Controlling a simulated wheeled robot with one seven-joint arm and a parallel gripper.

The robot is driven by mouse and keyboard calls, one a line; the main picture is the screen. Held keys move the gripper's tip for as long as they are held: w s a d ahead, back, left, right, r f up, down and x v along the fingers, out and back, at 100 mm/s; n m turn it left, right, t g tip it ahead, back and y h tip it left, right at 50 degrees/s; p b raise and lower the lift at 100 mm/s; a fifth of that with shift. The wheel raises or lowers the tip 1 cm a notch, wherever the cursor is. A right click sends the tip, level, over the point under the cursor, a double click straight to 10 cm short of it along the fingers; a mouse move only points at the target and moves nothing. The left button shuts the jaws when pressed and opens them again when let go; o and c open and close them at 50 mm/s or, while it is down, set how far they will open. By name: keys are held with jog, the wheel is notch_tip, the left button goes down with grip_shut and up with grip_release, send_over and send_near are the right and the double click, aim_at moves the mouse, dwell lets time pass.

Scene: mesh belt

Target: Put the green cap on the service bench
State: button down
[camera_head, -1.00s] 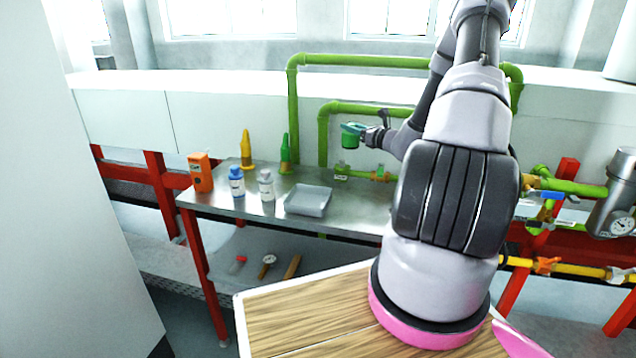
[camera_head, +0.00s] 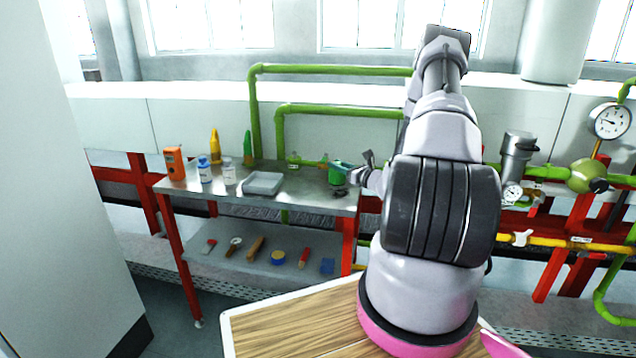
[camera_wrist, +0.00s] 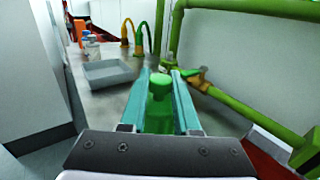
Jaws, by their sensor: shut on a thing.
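The green cap (camera_head: 338,174) is held by my gripper (camera_head: 352,177) at the right end of the service bench (camera_head: 222,199). In the wrist view the green cap (camera_wrist: 159,90) sits between the two teal fingers of my gripper (camera_wrist: 160,92), which are shut on it. The metal bench top (camera_wrist: 101,107) extends beneath and beyond it. The cap is low over the bench top or touching it; I cannot tell which. Its lower part is hidden by my gripper in the wrist view.
A grey tray (camera_head: 263,183), white bottles (camera_head: 229,172), an orange device (camera_head: 175,163) and yellow (camera_head: 214,147) and green (camera_head: 247,149) nozzle-like items stand on the bench. Green pipes (camera_head: 254,115) run behind it. The bench top between the tray and my gripper looks mostly clear.

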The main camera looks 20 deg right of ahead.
aim_at(342, 182)
jog(key=shift+f, duration=2.75)
jog(key=shift+f, duration=0.15)
jog(key=c, duration=0.6)
grip_release()
jog(key=shift+c, duration=0.2)
